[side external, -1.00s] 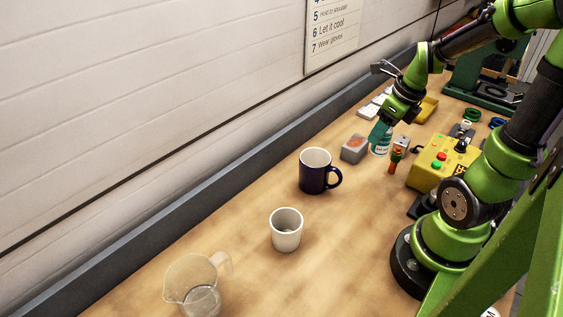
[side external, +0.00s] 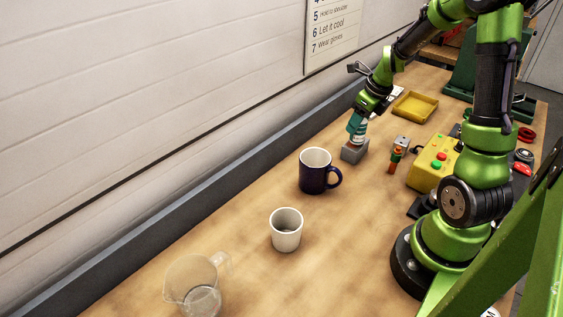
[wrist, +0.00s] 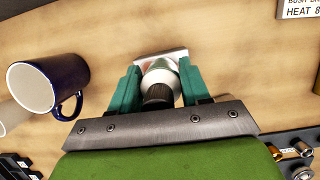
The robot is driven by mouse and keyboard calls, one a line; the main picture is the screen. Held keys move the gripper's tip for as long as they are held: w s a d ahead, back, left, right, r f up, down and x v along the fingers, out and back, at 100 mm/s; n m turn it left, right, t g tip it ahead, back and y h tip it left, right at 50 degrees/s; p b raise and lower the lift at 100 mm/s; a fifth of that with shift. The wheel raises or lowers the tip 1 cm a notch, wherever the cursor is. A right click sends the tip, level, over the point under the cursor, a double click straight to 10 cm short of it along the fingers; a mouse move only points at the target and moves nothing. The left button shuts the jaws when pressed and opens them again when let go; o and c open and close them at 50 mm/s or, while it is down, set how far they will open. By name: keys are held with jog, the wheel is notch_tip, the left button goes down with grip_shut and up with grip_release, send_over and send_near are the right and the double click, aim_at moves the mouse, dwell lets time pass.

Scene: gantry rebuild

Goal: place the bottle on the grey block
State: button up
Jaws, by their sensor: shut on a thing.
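The grey block (side external: 354,151) stands on the bench beyond the dark blue mug (side external: 314,176). My gripper (side external: 357,131) points down right over the block, its teal fingers shut on the bottle. In the wrist view the bottle (wrist: 159,77), light with a dark cap, sits between the two fingers. The block (wrist: 172,55) shows behind it there as a pale edge. The fingers hide most of the bottle in the side view. I cannot tell whether its base touches the block.
The mug (wrist: 62,82) stands left of my gripper in the wrist view. A white cup (side external: 286,231) and a clear jug (side external: 192,286) stand nearer. A yellow control box (side external: 431,164) and a yellow tray (side external: 415,106) lie to the right.

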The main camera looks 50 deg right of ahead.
jog(key=shift+f, duration=0.15)
jog(key=o, duration=1.1)
jog(key=v, duration=1.2)
jog(key=shift+s+a+r+n+t+y, duration=0.35)
jog(key=shift+s+a+r+n+t, duration=0.4)
jog(key=shift+a+n, duration=4.05)
jog(key=shift+s+a+r+n+t+y, duration=0.4)
jog(key=shift+s+a+r+n, duration=0.5)
jog(key=shift+a+n, duration=3.85)
jog(key=shift+s+a+r+n+t+y, duration=0.25)
jog(key=shift+s+a+r+n+t, duration=0.6)
jog(key=shift+a+n, duration=3.95)
